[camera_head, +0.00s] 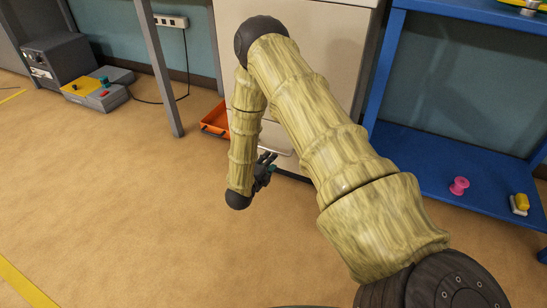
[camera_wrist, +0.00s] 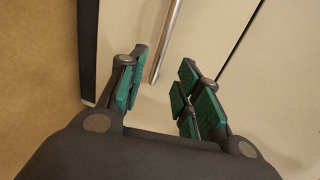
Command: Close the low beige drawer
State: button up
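The beige cabinet (camera_head: 325,45) stands behind my arm in the head view, its lower part largely hidden by the arm. The low beige drawer front (camera_wrist: 205,35) fills much of the wrist view, with a metal bar handle (camera_wrist: 170,35) along it. A light handle also shows beside my gripper in the head view (camera_head: 281,152). My gripper (camera_wrist: 163,68) is open and faces the drawer front. The handle's end appears between the green-padded fingers, which are apart with nothing gripped. Whether they touch the drawer, and how far it stands out, I cannot tell.
An orange tray (camera_head: 214,121) lies left of the cabinet, near a grey table leg (camera_head: 160,70). A blue shelf (camera_head: 420,160) with a pink spool (camera_head: 459,186) and a yellow-and-white item (camera_head: 520,204) stands at right. The tan floor (camera_head: 120,210) at left front is clear.

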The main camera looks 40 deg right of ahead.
jog(key=shift+v, duration=1.45)
jog(key=s+a+f+n+y+p, duration=0.3)
jog(key=s+a+n+y, duration=0.2)
jog(key=s+a+n, duration=0.25)
jog(key=s+a+f+n+y+p, duration=0.35)
jog(key=s+a+n, duration=0.3)
jog(key=n, duration=0.25)
jog(key=s+a+r+n+g+y+p, duration=0.25)
jog(key=s+a+n+g, duration=0.35)
jog(key=s, duration=0.6)
jog(key=s+a+r+n+g+y+p, duration=0.1)
jog(key=s+a+n+y+p, duration=0.15)
jog(key=s+n, duration=0.75)
notch_tip(320, 180, up, 37)
jog(key=s+m+p, duration=0.1)
jog(key=m+p, duration=0.1)
jog(key=p, duration=3.4)
jog(key=shift+s+a+p, duration=0.3)
jog(key=shift+s+p, duration=0.05)
jog(key=shift+p, duration=0.05)
